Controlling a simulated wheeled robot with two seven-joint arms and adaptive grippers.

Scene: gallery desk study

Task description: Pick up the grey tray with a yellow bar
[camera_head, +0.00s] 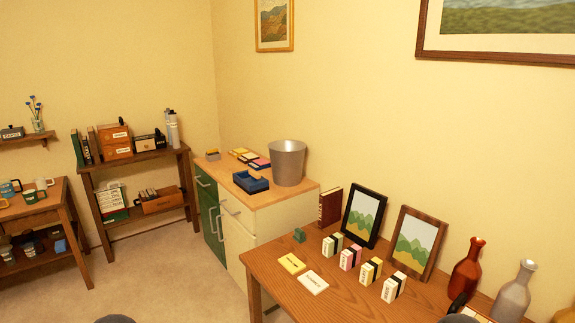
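Neither gripper shows; only dark rounded parts, apparently mine, cross the bottom edge.
A grey metal bucket (288,162) stands right of the trays. The near desk (262,265) holds picture frames, cards, small boxes and vases. A shelf (150,157) with books and boxes stands left of the cabinet. Open carpet (160,275) lies before the cabinet.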

